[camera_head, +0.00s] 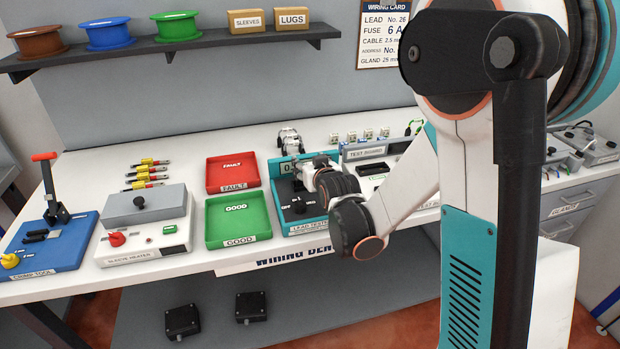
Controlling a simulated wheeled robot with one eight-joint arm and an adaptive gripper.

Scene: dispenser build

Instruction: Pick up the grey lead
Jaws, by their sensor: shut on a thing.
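My arm reaches in from the right over the bench. My gripper (289,141) shows small and pale just behind the lead tester (308,226), partly hidden by the tester's upright display and my wrist. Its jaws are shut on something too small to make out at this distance. I cannot pick out a grey lead anywhere for certain; the area around the jaws is partly covered. Several leads with red, yellow and black parts (148,174) lie in a column on the bench at the left, well away from my gripper.
A red FAULT tray (233,187) and a green GOOD tray (238,236) stand left of the tester. Further left are the sleeve heater (145,240) and the blue crimp tool (48,262). The test board (372,154) stands to the right. A shelf (185,46) with spools hangs above.

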